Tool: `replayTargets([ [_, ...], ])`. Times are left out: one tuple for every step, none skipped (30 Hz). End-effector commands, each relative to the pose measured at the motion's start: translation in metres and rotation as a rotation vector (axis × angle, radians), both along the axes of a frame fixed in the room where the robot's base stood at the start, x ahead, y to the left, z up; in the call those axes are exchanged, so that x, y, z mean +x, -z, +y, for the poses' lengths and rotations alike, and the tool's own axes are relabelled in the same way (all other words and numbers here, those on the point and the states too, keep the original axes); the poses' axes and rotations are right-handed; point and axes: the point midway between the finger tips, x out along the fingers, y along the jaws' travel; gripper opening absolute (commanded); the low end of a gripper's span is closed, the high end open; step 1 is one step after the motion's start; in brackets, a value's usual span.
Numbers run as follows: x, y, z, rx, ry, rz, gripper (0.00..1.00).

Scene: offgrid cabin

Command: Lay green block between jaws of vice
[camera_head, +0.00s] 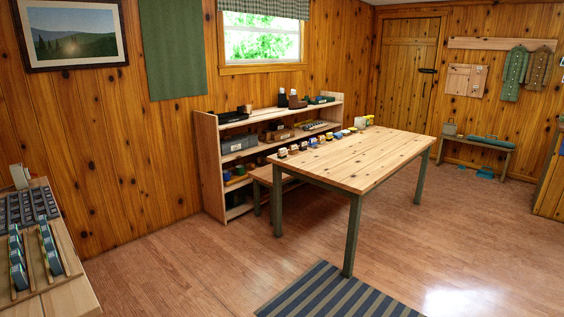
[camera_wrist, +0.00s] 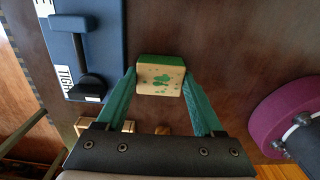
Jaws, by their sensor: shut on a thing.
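My gripper (camera_wrist: 160,77) shows in the wrist view with its two teal fingers shut on the green block (camera_wrist: 160,82). The block has a green edge and a pale, worn face with green paint patches. It sits between the fingertips, over a dark brown surface. To the left is a blue body that looks like the vice (camera_wrist: 98,62), with a dark bar and a label reading "TIGHT". The block is apart from it, to its right. I cannot make out the vice's jaws. The camera_head view shows neither my gripper nor the vice clearly.
In the wrist view, a purple wheel (camera_wrist: 290,112) stands at the right, and small wooden pieces lie behind the gripper. The camera_head view shows a wooden table (camera_head: 365,155) with small items along its far edge, a loaded shelf (camera_head: 207,165), and a side bench with racks (camera_head: 75,298) at left.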

Motion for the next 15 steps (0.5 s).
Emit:
replayTargets([
  [0.0000, -0.0001, 0.0000, 0.000, 0.000, 0.000, 0.12],
  [0.0000, -0.0001, 0.0000, 0.000, 0.000, 0.000, 0.07],
  [0.0001, -0.0001, -0.0001, 0.000, 0.000, 0.000, 0.07],
  [0.0001, -0.0002, -0.0001, 0.000, 0.000, 0.000, 0.07],
  [0.0001, -0.0004, -0.0001, 0.000, 0.000, 0.000, 0.07],
  [0.0001, -0.0008, -0.0001, -0.001, 0.000, -0.001, 0.07],
  [0.0001, -0.0013, -0.0003, -0.001, 0.000, -0.001, 0.07],
  [0.0001, -0.0020, -0.0003, -0.001, 0.000, -0.001, 0.07],
  [0.0002, -0.0029, -0.0004, -0.001, 0.000, -0.001, 0.07],
  [0.0002, -0.0037, -0.0004, -0.001, 0.000, -0.001, 0.07],
  [0.0001, -0.0045, -0.0003, -0.001, 0.000, -0.001, 0.07],
  [0.0001, -0.0056, -0.0001, 0.000, 0.000, 0.000, 0.07],
  [0.0001, -0.0065, -0.0001, 0.000, 0.000, 0.000, 0.07],
  [0.0001, -0.0073, -0.0001, 0.000, 0.000, 0.000, 0.07],
  [0.0001, -0.0085, -0.0003, -0.001, 0.000, -0.001, 0.07],
])
